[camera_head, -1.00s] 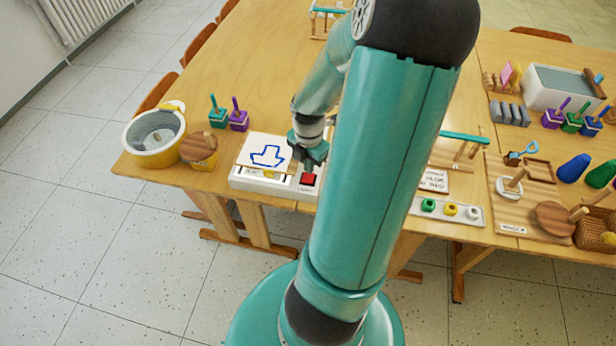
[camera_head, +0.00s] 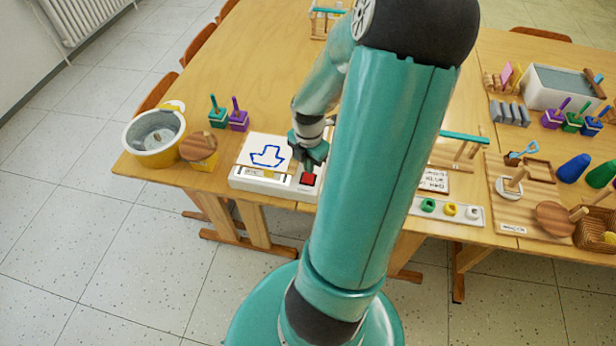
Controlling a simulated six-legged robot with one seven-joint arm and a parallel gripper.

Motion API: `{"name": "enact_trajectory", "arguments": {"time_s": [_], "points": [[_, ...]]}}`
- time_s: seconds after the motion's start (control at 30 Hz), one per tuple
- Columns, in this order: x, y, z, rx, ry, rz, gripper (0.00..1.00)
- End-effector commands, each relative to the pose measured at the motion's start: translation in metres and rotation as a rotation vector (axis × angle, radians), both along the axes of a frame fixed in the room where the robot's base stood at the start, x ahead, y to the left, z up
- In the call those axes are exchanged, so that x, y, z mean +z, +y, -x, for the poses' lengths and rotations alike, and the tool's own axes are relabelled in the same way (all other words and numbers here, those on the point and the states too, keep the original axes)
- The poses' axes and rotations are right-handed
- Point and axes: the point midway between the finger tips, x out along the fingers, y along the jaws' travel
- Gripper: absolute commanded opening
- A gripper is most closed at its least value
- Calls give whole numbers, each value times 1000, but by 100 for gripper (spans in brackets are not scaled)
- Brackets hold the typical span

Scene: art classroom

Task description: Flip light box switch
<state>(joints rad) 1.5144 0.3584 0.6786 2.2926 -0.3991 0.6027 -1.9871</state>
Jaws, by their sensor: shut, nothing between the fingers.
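The light box (camera_head: 240,183) is a white box near the front edge of the table, left of my upper arm. A white sheet with a blue arrow outline (camera_head: 268,156) lies on its top. A red switch (camera_head: 308,179) sits at its right end. My gripper (camera_head: 306,168) is shut and empty, pointing down at the switch's far side. Its fingertips are small and dark here, so I cannot tell whether they touch the switch.
Purple and green handled blocks (camera_head: 238,118) stand behind. A tray of paint pots (camera_head: 449,210) lies to the right, past my arm.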

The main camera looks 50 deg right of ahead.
Motion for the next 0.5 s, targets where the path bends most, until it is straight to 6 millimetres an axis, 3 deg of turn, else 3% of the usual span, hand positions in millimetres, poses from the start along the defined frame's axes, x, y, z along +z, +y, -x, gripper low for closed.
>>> {"name": "enact_trajectory", "arguments": {"time_s": [0.5], "points": [[-7, 0, 0, 0, 0, -1, 0]]}}
